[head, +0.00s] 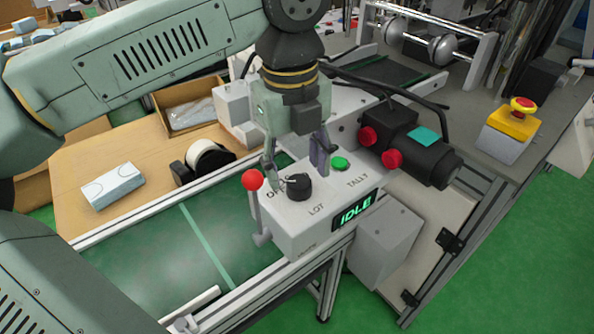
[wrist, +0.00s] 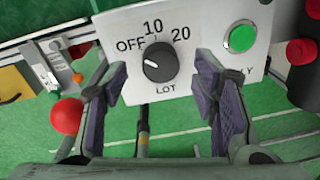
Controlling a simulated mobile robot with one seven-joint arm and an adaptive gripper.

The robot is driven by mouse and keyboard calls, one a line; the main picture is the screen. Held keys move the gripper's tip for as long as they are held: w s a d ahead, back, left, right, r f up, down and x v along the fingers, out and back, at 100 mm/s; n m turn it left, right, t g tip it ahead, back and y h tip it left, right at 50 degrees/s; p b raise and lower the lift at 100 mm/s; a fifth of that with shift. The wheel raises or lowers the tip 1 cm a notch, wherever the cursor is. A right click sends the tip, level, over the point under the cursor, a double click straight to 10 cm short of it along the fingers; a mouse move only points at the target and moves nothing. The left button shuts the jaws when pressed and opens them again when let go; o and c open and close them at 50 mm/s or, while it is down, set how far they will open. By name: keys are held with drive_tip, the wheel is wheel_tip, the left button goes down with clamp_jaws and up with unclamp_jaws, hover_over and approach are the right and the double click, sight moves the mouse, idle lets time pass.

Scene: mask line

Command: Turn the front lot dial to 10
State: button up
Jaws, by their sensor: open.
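The black round LOT dial (head: 298,187) sits on the light grey control box (head: 285,225). In the wrist view the dial (wrist: 160,62) has OFF, 10 and 20 printed around its upper side. A short pale pointer mark lies on its left part, toward OFF. My gripper (head: 296,172) is open above the box, with its fingers on either side of the dial. In the wrist view my gripper (wrist: 161,82) has a padded finger left and right of the dial, with gaps to both sides.
A green TALLY button (head: 340,163) is right of the dial. A red-balled lever (head: 252,180) stands close at the left. The display (head: 355,209) reads IDLE. A black device with red knobs (head: 410,147) is at the right; a green conveyor (head: 150,245) runs left.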

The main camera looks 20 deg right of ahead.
drive_tip(key=shift+f, duration=1.2)
drive_tip(key=shift+c, duration=0.5)
drive_tip(key=c, duration=1.1)
